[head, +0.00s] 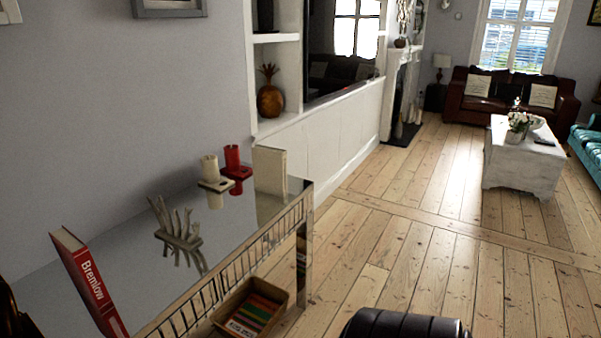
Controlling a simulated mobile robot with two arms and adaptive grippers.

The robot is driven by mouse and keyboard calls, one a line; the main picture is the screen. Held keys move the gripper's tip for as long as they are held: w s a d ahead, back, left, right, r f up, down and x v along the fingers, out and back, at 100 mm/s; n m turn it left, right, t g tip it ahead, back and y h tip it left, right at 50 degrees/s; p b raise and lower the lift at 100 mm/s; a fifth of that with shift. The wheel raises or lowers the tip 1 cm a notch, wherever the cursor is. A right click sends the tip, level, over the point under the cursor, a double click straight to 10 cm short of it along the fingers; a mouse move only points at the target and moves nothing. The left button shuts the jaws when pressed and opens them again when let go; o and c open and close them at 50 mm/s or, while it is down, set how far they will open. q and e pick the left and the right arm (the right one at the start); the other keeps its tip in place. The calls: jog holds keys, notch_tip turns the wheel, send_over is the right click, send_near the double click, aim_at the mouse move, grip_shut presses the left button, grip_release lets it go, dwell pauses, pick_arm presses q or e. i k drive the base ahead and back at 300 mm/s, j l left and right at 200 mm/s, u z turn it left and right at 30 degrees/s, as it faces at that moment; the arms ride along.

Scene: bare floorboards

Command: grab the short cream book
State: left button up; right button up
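A short cream book (270,170) stands upright at the far right end of a shiny, reflective console table (135,265). The table stands along the grey wall. The book's broad pale face shows, and nothing visibly covers it. A red candle holder (236,168) and a cream candle holder (212,182) stand just left of it. Neither of my grippers can be made out in the head view.
A tall red book (88,282) leans on the table's near end. A pale hand-like or coral-like ornament (178,235) stands mid-table. A basket (222,318) of books sits low under the table's front edge. The wooden floor (400,240) right of the table is mostly clear.

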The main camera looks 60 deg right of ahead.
aim_at(269, 164)
jog(key=z, duration=1.75)
